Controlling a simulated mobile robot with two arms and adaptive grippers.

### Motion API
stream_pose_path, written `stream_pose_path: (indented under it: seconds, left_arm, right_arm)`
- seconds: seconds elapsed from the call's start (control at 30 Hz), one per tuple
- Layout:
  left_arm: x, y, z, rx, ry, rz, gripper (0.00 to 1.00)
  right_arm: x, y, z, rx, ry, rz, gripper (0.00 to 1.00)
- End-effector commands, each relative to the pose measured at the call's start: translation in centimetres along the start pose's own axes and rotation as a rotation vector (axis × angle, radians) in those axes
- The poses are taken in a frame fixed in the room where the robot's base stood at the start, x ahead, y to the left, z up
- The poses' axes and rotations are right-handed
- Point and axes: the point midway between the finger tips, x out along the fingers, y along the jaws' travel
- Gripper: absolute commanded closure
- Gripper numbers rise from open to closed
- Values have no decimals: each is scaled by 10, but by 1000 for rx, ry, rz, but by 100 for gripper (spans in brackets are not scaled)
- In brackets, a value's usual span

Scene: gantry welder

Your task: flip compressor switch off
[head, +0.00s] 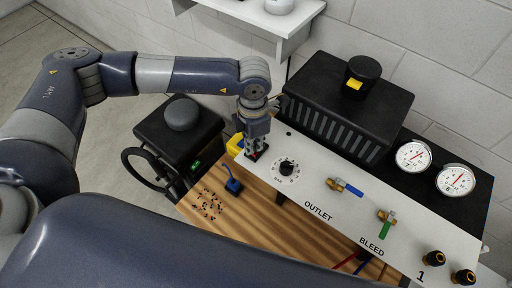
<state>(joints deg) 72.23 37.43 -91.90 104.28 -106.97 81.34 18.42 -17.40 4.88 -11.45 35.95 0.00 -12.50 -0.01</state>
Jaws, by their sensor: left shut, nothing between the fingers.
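My left gripper (257,151) points down at the left end of the grey control panel (325,165). Its fingers are shut with nothing held. A small red part (262,148) shows right at the fingertips; it may be the compressor switch, but the fingers hide most of it. I cannot tell whether they touch it or which way it is set. A black ribbed box (340,100) with a yellow-marked cap (363,75), perhaps the compressor, stands behind the panel. My right gripper is not in view.
The panel carries a round dial (286,168), a blue-handled outlet valve (345,187), a green-handled bleed valve (386,222) and two gauges (413,156). A wooden bench (265,215) lies in front. A black unit (180,135) stands left, and a shelf (255,15) hangs above.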

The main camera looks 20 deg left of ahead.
Motion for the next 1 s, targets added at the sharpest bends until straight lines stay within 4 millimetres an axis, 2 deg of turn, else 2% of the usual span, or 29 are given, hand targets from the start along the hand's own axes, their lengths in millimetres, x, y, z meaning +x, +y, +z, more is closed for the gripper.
stream_pose_path:
  seconds: [0.57, 1.0]
  left_arm:
    - [8, 0, 0, 0, 1, 0, 100]
    - [-24, 0, 0, 0, 0, 1, 100]
  right_arm:
    - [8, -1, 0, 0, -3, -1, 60]
    - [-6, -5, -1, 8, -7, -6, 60]
